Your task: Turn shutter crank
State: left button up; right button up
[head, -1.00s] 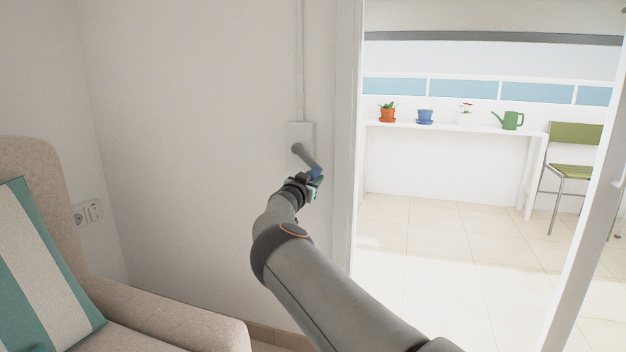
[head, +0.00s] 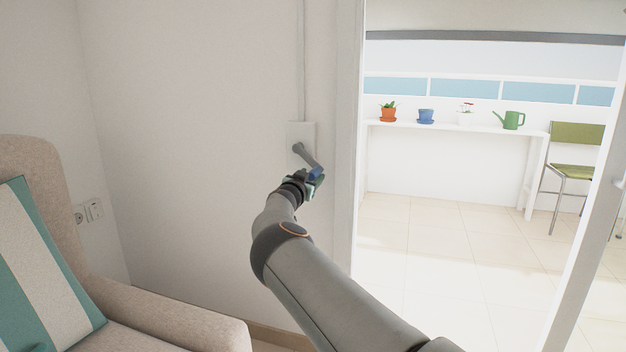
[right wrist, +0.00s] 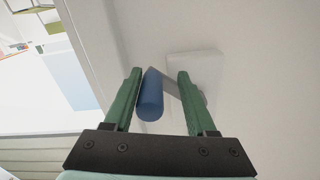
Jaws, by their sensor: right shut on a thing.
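The shutter crank (head: 306,155) is a grey arm on a white wall plate (head: 301,131), left of the door frame. The arm slants down to the right and ends in a blue handle (head: 316,173). My right gripper (head: 311,180) is shut on the blue handle. In the right wrist view the blue handle (right wrist: 151,98) lies between the green fingers of the gripper (right wrist: 160,74), close against the left one. My left gripper is not in view.
A beige armchair (head: 180,318) with a striped cushion (head: 45,270) stands at the left. Right of the door frame (head: 347,150) is a bright terrace with a white table (head: 460,128), pots, a green watering can (head: 510,120) and a chair (head: 573,172).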

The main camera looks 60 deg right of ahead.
jog(key=shift+o, duration=1.3)
jog(key=shift+w+a+r, duration=0.2)
jog(key=shift+w+r, duration=0.05)
jog(key=shift+r, duration=0.05)
jog(key=shift+s, duration=0.15)
jog(key=shift+s+d+f, duration=0.1)
jog(key=shift+s+f, duration=0.1)
jog(key=shift+s+a+f, duration=0.1)
jog(key=shift+a, duration=0.45)
jog(key=p+v, duration=0.2)
jog(key=v, duration=0.9)
jog(key=shift+a, duration=0.2)
jog(key=shift+s, duration=0.1)
